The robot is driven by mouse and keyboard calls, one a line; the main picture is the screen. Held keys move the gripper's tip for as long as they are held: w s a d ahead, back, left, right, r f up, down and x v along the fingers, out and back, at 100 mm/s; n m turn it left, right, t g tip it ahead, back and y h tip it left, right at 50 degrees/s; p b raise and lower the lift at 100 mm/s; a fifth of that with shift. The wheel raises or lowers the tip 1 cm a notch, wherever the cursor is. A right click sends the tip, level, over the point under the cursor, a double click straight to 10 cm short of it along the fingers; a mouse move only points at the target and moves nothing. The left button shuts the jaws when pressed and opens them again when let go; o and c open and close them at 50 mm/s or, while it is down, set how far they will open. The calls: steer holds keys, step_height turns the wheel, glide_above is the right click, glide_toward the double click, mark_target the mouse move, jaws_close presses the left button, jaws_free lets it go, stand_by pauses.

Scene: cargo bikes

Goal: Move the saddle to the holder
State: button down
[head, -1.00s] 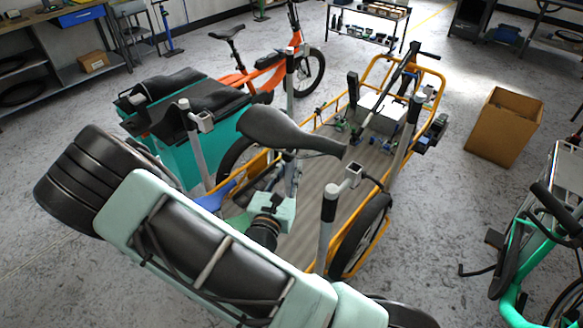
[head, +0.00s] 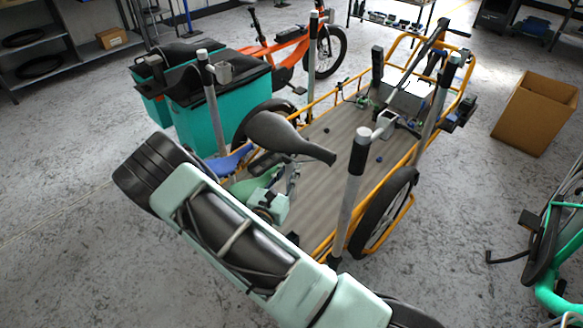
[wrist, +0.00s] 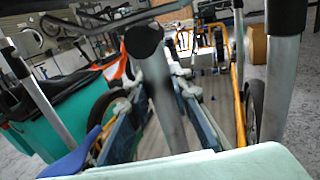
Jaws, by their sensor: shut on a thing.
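The black saddle (head: 272,132) is held in the air above the cargo bike's bed, nose pointing right in the head view. My gripper (head: 282,187) is below it. In the wrist view the two fingers (wrist: 160,122) are closed around a grey tube (wrist: 166,105) with a black part at its top. I take this tube for the saddle's post. I cannot tell which is the holder.
The yellow-framed cargo bed (head: 335,170) lies under and beyond the saddle. Teal boxes (head: 240,110) stand at left, an orange bike (head: 275,52) behind. A cardboard box (head: 537,112) and a green bike (head: 555,235) are at right. Open floor lies between.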

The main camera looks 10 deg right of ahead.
steer(key=w+f+b, duration=0.2)
steer(key=f+b, duration=0.5)
steer(key=f, duration=0.5)
steer(key=w+d+f+m+g+h+b, duration=0.1)
steer(key=w+f+b, duration=0.1)
steer(key=f+b, duration=0.6)
step_height(320, 180, down, 4)
steer(key=shift+w+d+f+m+h, duration=0.2)
steer(key=shift+d+f+m+h, duration=0.05)
steer(key=shift+m+h, duration=0.05)
steer(key=shift+f+b, duration=0.1)
steer(key=shift+b, duration=0.2)
step_height(320, 180, down, 4)
steer(key=b, duration=0.3)
steer(key=shift+f+b, duration=2.15)
steer(key=shift+f, duration=0.25)
steer(key=shift+f+b, duration=0.45)
steer(key=shift+f, duration=1.5)
